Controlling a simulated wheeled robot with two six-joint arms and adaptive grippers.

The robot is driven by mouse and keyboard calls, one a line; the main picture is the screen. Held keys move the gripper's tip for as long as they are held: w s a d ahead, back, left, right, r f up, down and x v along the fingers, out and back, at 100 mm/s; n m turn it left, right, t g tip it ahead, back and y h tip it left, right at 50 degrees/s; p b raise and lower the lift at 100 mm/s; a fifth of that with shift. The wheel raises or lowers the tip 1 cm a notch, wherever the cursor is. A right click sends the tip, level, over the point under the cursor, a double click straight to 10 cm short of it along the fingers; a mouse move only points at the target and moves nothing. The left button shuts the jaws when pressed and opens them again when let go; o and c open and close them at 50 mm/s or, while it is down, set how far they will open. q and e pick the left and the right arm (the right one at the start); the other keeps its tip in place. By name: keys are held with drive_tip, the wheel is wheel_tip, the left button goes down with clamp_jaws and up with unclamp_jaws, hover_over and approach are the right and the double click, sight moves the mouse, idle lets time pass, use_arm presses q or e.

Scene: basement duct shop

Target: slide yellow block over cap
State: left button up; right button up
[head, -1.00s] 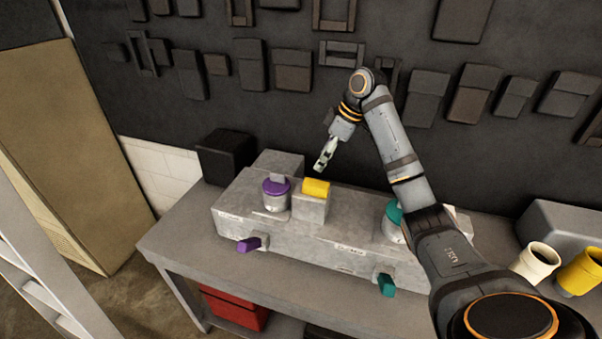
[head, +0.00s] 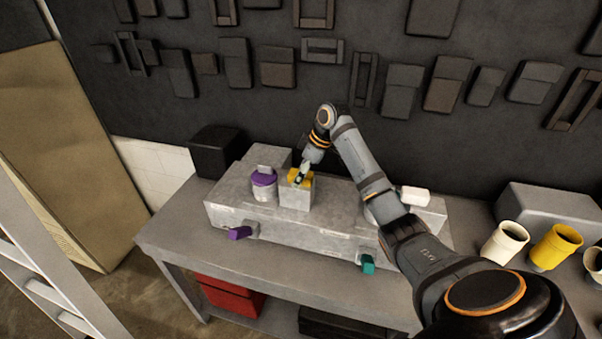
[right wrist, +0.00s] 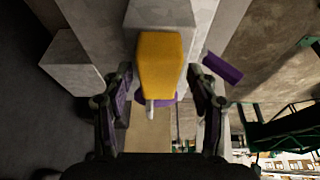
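The yellow block (head: 293,174) sits on top of a grey pedestal (head: 296,197) on the bench fixture. My right gripper (head: 301,174) is at the block and partly covers it. In the right wrist view, the yellow block (right wrist: 160,62) shows ahead of and between the spread fingers of my right gripper (right wrist: 160,98); neither finger visibly touches it. A purple cap (head: 264,179) tops a grey cylinder just left of the pedestal. In the right wrist view, the purple cap (right wrist: 169,100) is mostly hidden behind the block. My left gripper is out of view.
A purple tab (head: 239,233) and a teal tab (head: 368,264) stick out of the fixture front (head: 310,235). A white block (head: 414,196) is at the right, by my arm. A black box (head: 216,152) stands behind left.

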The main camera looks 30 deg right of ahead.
sight(283, 178)
drive_tip(key=shift+w, duration=0.1)
drive_tip(key=shift+c, duration=1.1)
drive_tip(key=shift+f, duration=0.1)
drive_tip(key=shift+c, duration=1.2)
clamp_jaws()
drive_tip(key=shift+w+a+r, duration=0.2)
drive_tip(key=shift+w+r, duration=0.05)
drive_tip(key=shift+w, duration=0.05)
drive_tip(key=w+a+p, duration=0.2)
drive_tip(key=w+a, duration=0.1)
drive_tip(key=w, duration=0.1)
drive_tip(key=shift+a+f, duration=0.1)
drive_tip(key=shift+a, duration=0.1)
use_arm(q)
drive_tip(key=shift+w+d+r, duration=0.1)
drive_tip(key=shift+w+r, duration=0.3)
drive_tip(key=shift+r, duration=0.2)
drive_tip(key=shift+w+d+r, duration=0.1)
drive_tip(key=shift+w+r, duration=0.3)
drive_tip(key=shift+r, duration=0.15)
use_arm(e)
drive_tip(key=shift+o, duration=1.1)
unclamp_jaws()
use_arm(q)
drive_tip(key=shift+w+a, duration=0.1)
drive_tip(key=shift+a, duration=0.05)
use_arm(e)
drive_tip(key=o, duration=0.4)
